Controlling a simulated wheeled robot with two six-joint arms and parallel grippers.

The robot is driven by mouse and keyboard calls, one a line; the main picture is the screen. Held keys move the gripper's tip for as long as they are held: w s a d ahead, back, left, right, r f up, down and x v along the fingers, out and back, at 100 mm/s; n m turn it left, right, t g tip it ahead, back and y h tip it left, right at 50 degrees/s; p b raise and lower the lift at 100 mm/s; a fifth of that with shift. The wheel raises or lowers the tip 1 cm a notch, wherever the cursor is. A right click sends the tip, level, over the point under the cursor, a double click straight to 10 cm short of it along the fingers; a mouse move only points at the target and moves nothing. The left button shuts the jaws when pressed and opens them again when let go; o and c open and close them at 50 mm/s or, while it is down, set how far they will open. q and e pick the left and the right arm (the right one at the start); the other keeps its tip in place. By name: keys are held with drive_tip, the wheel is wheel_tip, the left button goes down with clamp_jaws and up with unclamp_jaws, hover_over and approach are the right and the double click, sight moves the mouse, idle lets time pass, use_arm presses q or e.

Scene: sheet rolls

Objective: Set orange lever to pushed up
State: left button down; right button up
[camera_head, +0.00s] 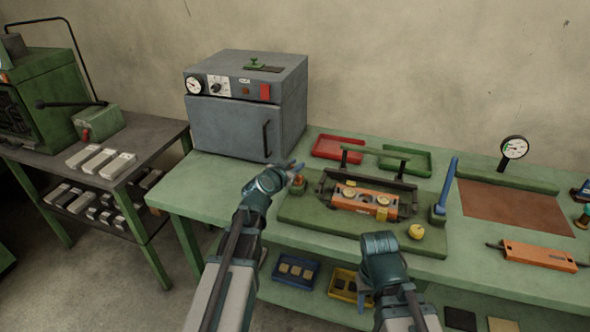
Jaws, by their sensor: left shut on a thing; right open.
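The orange lever (298,184) stands at the left end of a green fixture plate (302,214) on the bench. Only a small orange part of it shows beside my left gripper (292,170), which is shut on it. The lever's exact angle is hidden by the gripper. My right gripper (380,243) is open and empty in front of the plate's near edge; its fingertips are hard to make out.
An orange block (364,201) lies in the fixture's middle. A blue lever (447,184) stands upright at the right, near a yellow knob (416,232). A grey oven (232,128) stands behind left. A red tray (338,147) lies behind.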

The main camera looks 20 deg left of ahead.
use_arm(q)
drive_tip(key=shift+s+f, duration=0.1)
drive_tip(key=c, duration=0.7)
unclamp_jaws()
drive_tip(key=shift+c, duration=0.2)
